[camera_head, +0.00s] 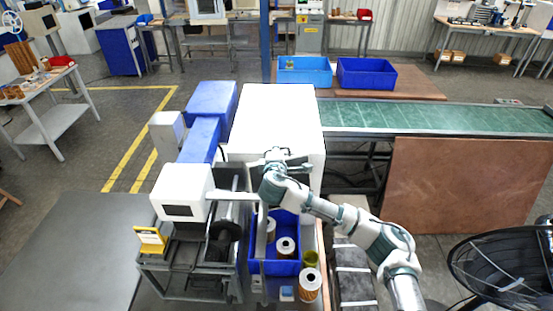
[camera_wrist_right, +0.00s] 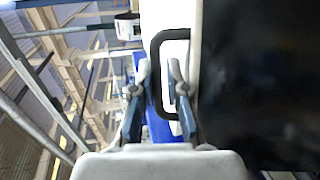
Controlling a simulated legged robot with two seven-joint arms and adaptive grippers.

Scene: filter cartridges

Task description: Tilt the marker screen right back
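A large black panel (camera_wrist_right: 265,85), which looks like the marker screen, fills the right side of the right wrist view. A black D-shaped handle (camera_wrist_right: 155,75) stands out from its edge. My right gripper (camera_wrist_right: 160,68) has its two fingers apart, with the bar of the handle showing between the tips; I cannot tell whether they touch it. In the head view my right gripper (camera_head: 287,158) is at the front of the white cabinet (camera_head: 279,115), and it hides most of the panel and handle there. My left gripper is not in view.
A blue bin (camera_head: 283,267) with filter cartridges stands below my right gripper. A cartridge (camera_head: 310,285) stands beside it. A white machine head (camera_head: 182,193) is at the left. A green conveyor (camera_head: 440,117) and a brown board (camera_head: 470,185) lie to the right.

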